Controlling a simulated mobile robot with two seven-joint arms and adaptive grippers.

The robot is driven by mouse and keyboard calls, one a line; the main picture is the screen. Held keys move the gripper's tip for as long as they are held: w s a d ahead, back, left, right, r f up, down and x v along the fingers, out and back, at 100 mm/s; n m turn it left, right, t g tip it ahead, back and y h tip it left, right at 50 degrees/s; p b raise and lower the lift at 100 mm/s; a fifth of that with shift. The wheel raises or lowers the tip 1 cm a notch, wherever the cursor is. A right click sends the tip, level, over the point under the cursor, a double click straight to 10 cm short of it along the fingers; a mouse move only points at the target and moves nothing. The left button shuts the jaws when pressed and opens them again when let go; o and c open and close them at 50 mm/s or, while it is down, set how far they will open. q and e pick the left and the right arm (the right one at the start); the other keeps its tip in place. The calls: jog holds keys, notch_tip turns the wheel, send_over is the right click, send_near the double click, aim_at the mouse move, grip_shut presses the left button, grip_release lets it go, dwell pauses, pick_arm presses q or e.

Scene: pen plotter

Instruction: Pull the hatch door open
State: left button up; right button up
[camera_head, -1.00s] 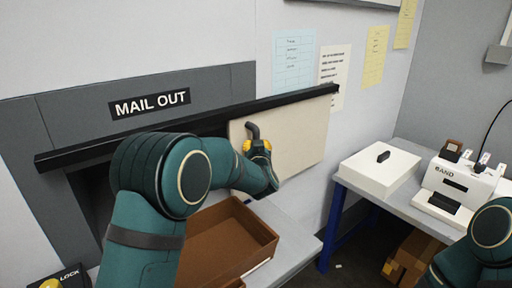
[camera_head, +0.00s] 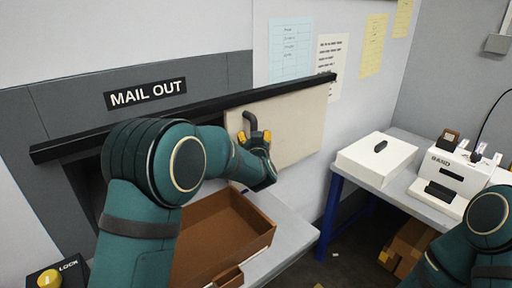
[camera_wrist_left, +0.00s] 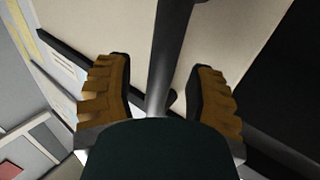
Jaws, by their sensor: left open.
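The hatch door (camera_head: 296,124) is a beige panel hanging under a black rail (camera_head: 200,113), near the rail's right end. A dark opening (camera_head: 88,185) shows to its left, partly hidden by my left arm. The door's dark grey bent handle (camera_head: 250,121) sticks out near the panel's left side. My left gripper (camera_head: 254,138) is open at the handle. In the left wrist view, the handle (camera_wrist_left: 170,50) runs between the two spread brown-yellow fingers (camera_wrist_left: 160,75), with gaps on both sides. My right gripper is out of view; only my right arm shows at the lower right.
A brown open tray (camera_head: 222,235) stands on a grey ledge below the door. A LOCK box with a yellow knob (camera_head: 48,279) is at the lower left. A table with a white box (camera_head: 377,158) and a white machine (camera_head: 455,175) stands at the right.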

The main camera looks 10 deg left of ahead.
pick_arm(q)
jog(key=v, duration=1.1)
